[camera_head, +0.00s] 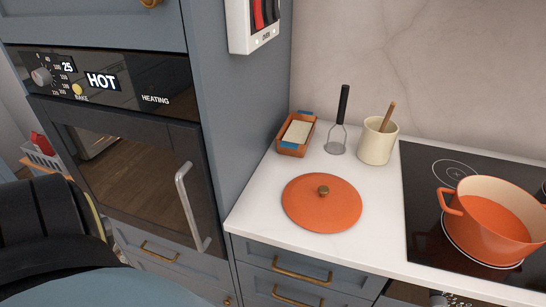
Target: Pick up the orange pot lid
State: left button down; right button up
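The orange pot lid (308,212) lies flat on the white counter, right of the tall oven cabinet. It is round, with a small brown-gold knob (323,191) on top. Nothing covers it. The matching orange pot (485,226) stands open on the black hob at the right, with orange contents or an orange inside showing. Neither of my grippers shows in this view, so their state and distance from the lid cannot be seen.
Behind the lid stand a small orange dish (286,149), a black-handled masher (341,118) and a cream crock (376,146) with a wooden utensil. The wall oven (130,165) at left reads HOT, its handle jutting out. Drawers (290,268) sit below the counter (262,228).

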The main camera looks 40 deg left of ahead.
aim_at(322, 202)
jog(key=u, duration=0.7)
jog(key=k, duration=0.3)
jog(key=u, duration=0.65)
